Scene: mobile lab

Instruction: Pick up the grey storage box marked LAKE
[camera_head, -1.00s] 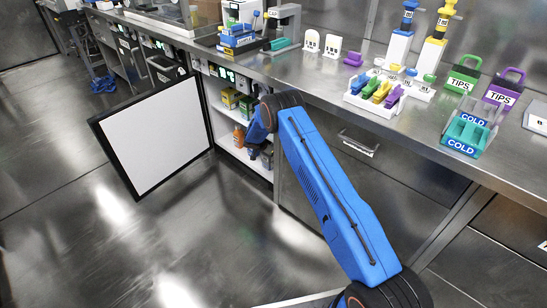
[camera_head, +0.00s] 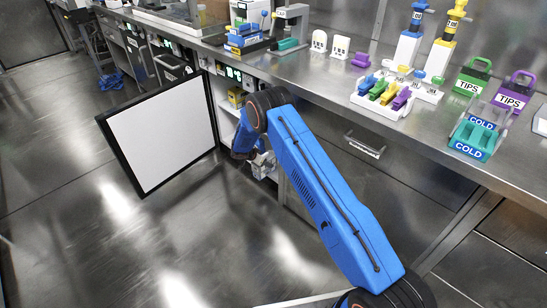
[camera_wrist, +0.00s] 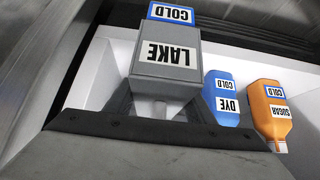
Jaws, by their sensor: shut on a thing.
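The grey storage box (camera_wrist: 166,70) marked LAKE shows close up in the wrist view, its lettering upside down, with a blue COLD tag (camera_wrist: 171,13) at its top in the picture. My gripper (camera_wrist: 162,108) has its dark fingers on both sides of the box's near end and is shut on it. In the head view my blue arm reaches down to the open cabinet, and its wrist hides most of the gripper; the box's marking cannot be read there.
A blue DYE bottle (camera_wrist: 221,98) and an orange SUGAR bottle (camera_wrist: 270,108) stand beside the box in the white cabinet. The open cabinet door (camera_head: 163,132) is left of my arm. The steel bench (camera_head: 330,75) runs above, and the floor in front is clear.

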